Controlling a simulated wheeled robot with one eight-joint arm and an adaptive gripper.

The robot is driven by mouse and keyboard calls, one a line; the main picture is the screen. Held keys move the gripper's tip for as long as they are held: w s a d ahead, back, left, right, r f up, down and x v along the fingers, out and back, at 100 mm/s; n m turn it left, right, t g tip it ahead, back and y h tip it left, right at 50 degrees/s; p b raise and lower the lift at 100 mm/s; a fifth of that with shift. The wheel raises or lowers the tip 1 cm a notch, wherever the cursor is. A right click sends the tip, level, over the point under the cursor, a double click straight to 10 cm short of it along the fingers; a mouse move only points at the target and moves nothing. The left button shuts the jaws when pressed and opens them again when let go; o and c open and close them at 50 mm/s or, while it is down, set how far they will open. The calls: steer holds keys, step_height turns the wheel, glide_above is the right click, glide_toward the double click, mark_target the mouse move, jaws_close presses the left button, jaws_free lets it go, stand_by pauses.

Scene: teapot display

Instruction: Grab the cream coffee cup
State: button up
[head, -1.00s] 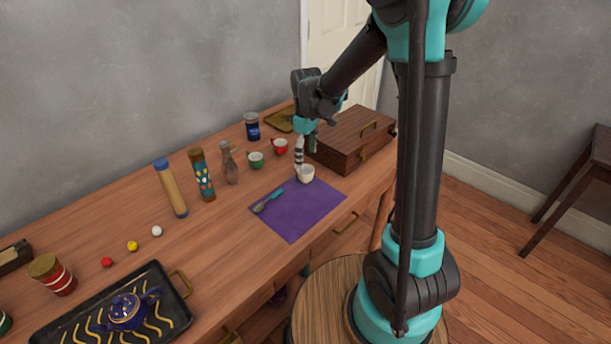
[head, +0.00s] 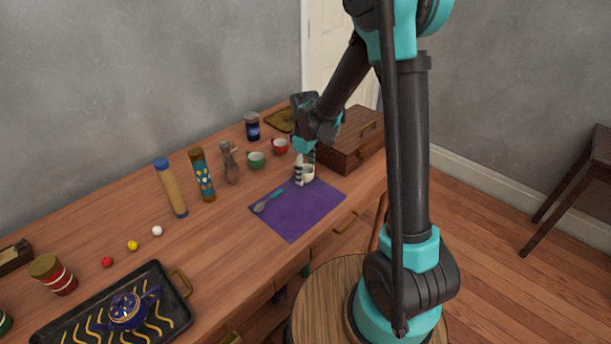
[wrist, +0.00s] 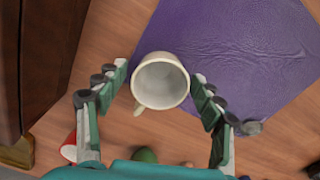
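The cream coffee cup (head: 308,173) stands upright at the back corner of the purple mat (head: 294,219). In the wrist view the cup (wrist: 160,80) is seen from above, empty, with its handle toward the bottom of the picture. My gripper (head: 302,178) is lowered at the cup. In the wrist view my gripper (wrist: 162,92) is open, with one finger on each side of the cup. A gap shows beside the left finger; the right finger is close to the cup's rim, and I cannot tell whether it touches.
A wooden box (head: 352,139) stands just right of the cup. A red cup (head: 280,146) and a green cup (head: 256,160) stand behind it to the left. A spoon (head: 268,200) lies on the mat. The mat's front part is clear.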

steer(key=c, duration=1)
steer(key=shift+r, duration=0.1)
